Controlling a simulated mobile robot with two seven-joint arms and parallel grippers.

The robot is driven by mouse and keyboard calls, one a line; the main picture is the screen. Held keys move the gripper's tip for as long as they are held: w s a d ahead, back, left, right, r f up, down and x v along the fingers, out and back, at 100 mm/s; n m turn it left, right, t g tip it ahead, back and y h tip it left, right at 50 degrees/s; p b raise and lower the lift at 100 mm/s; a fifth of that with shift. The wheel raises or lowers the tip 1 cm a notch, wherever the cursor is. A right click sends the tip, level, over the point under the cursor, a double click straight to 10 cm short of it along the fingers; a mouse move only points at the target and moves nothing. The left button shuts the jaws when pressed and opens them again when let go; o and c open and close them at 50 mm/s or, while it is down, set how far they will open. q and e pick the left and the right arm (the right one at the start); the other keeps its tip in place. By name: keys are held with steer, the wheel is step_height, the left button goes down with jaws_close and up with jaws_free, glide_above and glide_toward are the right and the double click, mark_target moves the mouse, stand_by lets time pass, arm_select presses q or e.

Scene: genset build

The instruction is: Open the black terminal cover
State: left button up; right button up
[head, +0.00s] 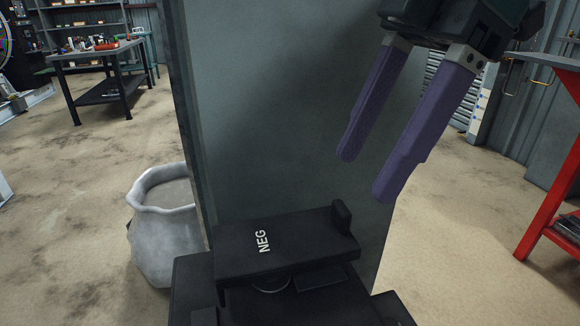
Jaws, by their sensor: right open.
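The black terminal cover (292,243), marked NEG in white, sits at the bottom middle of the head view. It has a small upright tab (342,215) at its right end. Beneath its near edge, part of a round metal piece (271,285) shows on the black body (320,309) below. My right gripper (366,174) has two long purple fingers. It is open and empty, above and to the right of the cover, apart from it. My left gripper is not in view.
A grey-green upright panel (262,110) stands directly behind the cover. A pale open sack (166,229) stands on the floor at left. A red-framed bench (550,200) is at the right edge. A dark workbench (105,70) with small items is at the back left.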

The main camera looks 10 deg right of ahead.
mark_target(342, 206)
steer(key=x, duration=0.4)
steer(key=shift+f+b, duration=0.25)
steer(key=shift+b, duration=0.1)
steer(key=shift+w, duration=0.1)
jaws_close()
stand_by(1.0)
